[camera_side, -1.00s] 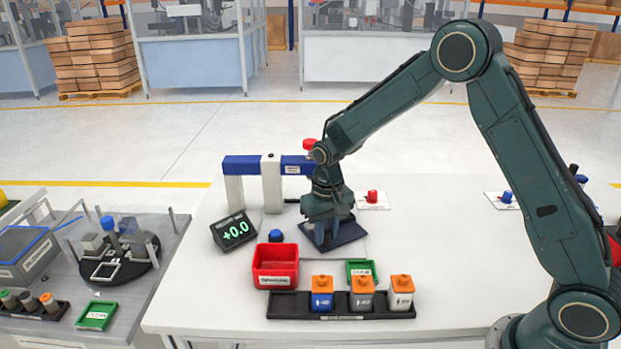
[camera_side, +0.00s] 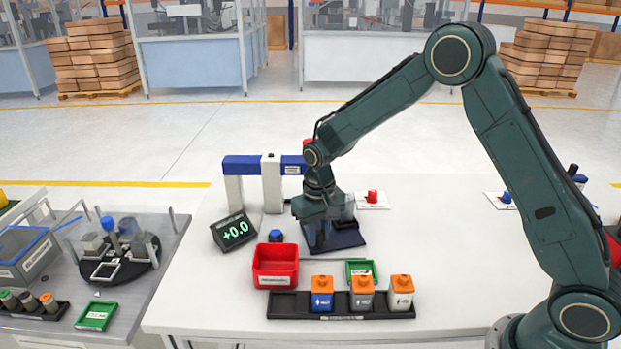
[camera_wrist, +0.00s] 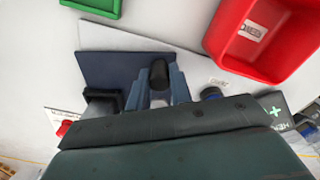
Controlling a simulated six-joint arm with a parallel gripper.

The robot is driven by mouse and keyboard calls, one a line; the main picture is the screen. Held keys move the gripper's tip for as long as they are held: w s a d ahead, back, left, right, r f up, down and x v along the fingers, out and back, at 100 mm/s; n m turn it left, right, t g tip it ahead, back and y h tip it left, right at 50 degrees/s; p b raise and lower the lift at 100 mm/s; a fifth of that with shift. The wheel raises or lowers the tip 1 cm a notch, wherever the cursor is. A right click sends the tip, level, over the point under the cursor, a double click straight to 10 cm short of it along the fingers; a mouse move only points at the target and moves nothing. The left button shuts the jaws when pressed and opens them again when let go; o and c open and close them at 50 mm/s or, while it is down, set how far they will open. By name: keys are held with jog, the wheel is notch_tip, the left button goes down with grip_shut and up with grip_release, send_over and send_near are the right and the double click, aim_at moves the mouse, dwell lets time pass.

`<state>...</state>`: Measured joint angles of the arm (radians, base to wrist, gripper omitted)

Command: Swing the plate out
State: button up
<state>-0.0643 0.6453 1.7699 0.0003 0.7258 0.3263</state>
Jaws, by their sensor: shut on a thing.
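The dark navy plate (camera_side: 345,238) lies on the white table under my gripper, and in the wrist view (camera_wrist: 105,68) it has a light grey strip along one edge. My gripper (camera_side: 318,245) points down at the plate's left part and hides that corner. In the wrist view my gripper (camera_wrist: 160,82) is shut on a black rounded knob (camera_wrist: 158,74) at the plate's edge. How the knob joins the plate is hidden. A dark grey block (camera_side: 347,207) stands at the plate's back, right of my gripper.
A red bin (camera_side: 275,282), a green tray (camera_side: 360,263) and a black rack (camera_side: 290,305) with orange-capped containers stand in front. A blue-topped frame (camera_side: 245,165) stands behind.

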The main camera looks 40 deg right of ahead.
jog(key=shift+w+a, duration=0.1)
jog(key=shift+a, duration=0.1)
jog(key=shift+w+a, duration=0.45)
jog(key=shift+a, duration=0.15)
jog(key=shift+w+a, duration=0.1)
jog(key=shift+a, duration=0.1)
dwell(0.3)
jog(key=shift+o, duration=0.6)
jog(key=shift+w+a, duration=0.1)
jog(key=shift+a, duration=0.05)
jog(key=o, duration=0.4)
jog(key=shift+o, duration=0.2)
jog(key=shift+r, duration=0.2)
notch_tip(320, 180, up, 7)
dwell(0.3)
